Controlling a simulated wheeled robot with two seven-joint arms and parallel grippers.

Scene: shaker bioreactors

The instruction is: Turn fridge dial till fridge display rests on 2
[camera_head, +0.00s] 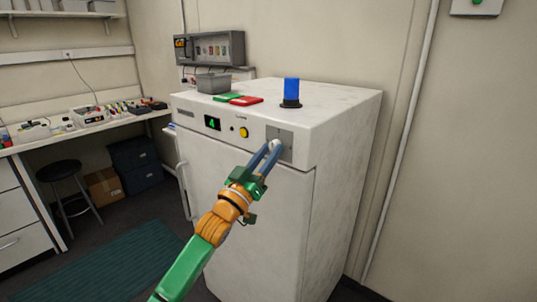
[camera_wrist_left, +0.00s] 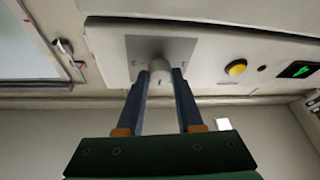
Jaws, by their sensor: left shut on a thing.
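The white fridge (camera_head: 250,190) stands against the wall in the head view. Its small dark display (camera_head: 212,123) shows a green 4. The display also shows at the right of the left wrist view (camera_wrist_left: 299,70). The fridge dial (camera_wrist_left: 159,68) is a pale round knob on a grey square plate. My left gripper (camera_head: 273,146) reaches up to the plate, and its two blue fingers are shut on the dial, one on each side. In the head view the fingers hide part of the dial. My right gripper is in neither view.
A yellow button (camera_head: 244,132) sits between display and dial plate. On the fridge top are a blue cylinder (camera_head: 291,91), a grey bin (camera_head: 213,83), and green and red flat items (camera_head: 239,99). A stool (camera_head: 68,190) and workbench stand at left.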

